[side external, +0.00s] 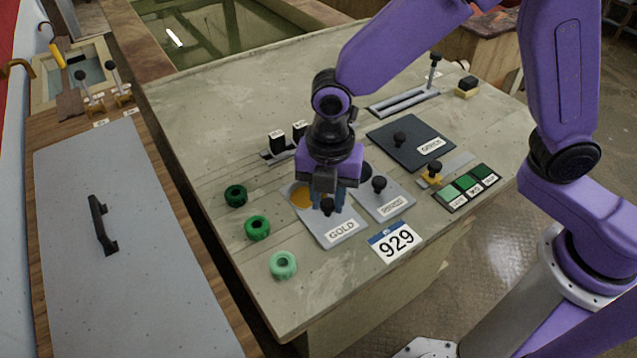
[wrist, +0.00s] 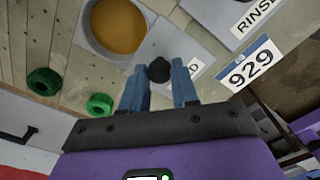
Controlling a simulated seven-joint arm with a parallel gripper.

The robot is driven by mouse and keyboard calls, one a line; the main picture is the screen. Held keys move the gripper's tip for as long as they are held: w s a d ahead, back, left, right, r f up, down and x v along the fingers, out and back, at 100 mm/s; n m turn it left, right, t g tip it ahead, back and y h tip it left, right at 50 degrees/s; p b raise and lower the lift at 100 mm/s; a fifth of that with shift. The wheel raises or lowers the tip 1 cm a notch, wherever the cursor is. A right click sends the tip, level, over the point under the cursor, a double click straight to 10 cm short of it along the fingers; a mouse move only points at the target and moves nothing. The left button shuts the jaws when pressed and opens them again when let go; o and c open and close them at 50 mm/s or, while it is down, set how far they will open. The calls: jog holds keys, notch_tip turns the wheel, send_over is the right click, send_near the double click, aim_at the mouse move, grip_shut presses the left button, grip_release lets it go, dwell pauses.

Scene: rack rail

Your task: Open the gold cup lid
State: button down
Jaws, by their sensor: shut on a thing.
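The gold cup lid (side external: 346,229) is a flat grey plate labelled GOLD with a black knob (side external: 327,206). It sits to the front right of the gold cup (side external: 299,196), whose round opening shows gold-coloured contents. In the wrist view the opening (wrist: 118,27) is largely uncovered, with the lid (wrist: 172,44) beside it. My gripper (side external: 329,200) points down over the lid, its blue fingers shut on the black knob. The wrist view shows the knob (wrist: 159,70) between the fingertips. My gripper hides part of the cup and lid in the side view.
A lid labelled RINSE (side external: 393,205) with its own knob lies close on the right. A dark lid (side external: 410,143) is farther back. Green rings (side external: 257,228) stand on the left. A 929 plate (side external: 394,243) lies at the front edge, and small black-topped levers (side external: 278,143) stand behind my gripper.

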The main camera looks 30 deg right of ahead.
aim_at(328, 202)
jog(key=c, duration=0.8)
grip_release()
jog(key=shift+c, duration=0.2)
notch_tip(328, 202, up, 18)
jog(key=shift+f, duration=0.25)
jog(key=s+d+f+m, duration=0.5)
jog(key=s+d+m, duration=0.2)
jog(key=d, duration=0.4)
jog(key=s+d+f+m, duration=0.5)
jog(key=s+d+m, duration=0.2)
jog(key=s+d, duration=0.3)
jog(key=shift+s+d, duration=0.2)
jog(key=shift+d, duration=0.65)
